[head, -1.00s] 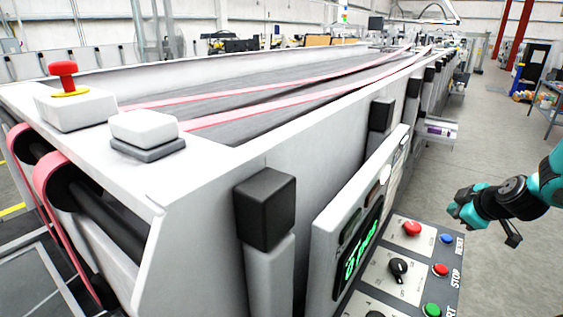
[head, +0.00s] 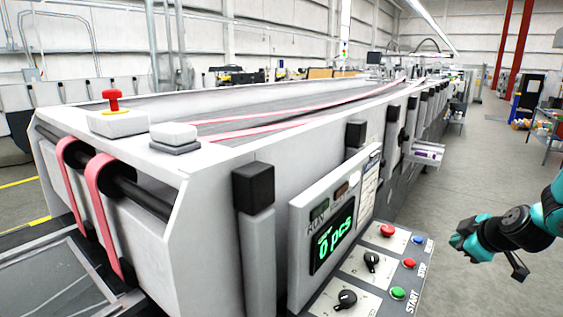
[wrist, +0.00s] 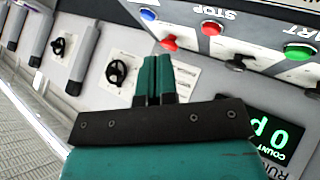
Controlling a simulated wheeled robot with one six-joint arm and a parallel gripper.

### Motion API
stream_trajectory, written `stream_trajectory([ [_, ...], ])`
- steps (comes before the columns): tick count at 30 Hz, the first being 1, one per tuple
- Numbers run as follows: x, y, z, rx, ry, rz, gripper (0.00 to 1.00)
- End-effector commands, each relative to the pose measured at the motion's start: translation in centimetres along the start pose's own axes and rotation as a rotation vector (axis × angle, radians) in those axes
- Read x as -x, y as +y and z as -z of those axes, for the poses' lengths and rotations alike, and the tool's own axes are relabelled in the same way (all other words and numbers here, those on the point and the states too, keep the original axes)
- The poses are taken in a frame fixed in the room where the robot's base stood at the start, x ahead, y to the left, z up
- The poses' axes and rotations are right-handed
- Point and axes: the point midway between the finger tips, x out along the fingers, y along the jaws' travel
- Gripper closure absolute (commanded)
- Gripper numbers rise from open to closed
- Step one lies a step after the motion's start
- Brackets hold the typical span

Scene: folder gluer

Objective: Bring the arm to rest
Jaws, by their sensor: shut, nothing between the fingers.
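My arm, teal and black, reaches in from the right edge of the head view. My gripper (head: 519,273) hangs over the grey floor, to the right of the folder gluer's control panel (head: 372,288) and apart from it. In the wrist view my gripper (wrist: 153,70) shows its two teal fingers closed together with nothing between them. Behind the fingers are the machine's side and the panel, upside down, with a red knob (wrist: 169,43), a blue button (wrist: 149,14) and a green button (wrist: 299,51).
The long white folder gluer (head: 220,215) fills the left and middle. Its display (head: 333,240) reads "0 pcs". A red mushroom button (head: 113,99) stands on top.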

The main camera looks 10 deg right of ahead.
Motion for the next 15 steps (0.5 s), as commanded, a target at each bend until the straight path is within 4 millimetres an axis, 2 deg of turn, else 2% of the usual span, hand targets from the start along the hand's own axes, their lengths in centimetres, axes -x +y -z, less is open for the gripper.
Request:
stream_trajectory([
  [8,0.6,-2.4,4.3,-0.034,0.038,0.094,1.0],
  [11,1.0,-3.9,6.7,-0.048,0.053,0.147,1.0],
  [15,2.2,-7.0,10.7,-0.074,0.069,0.245,1.0],
])
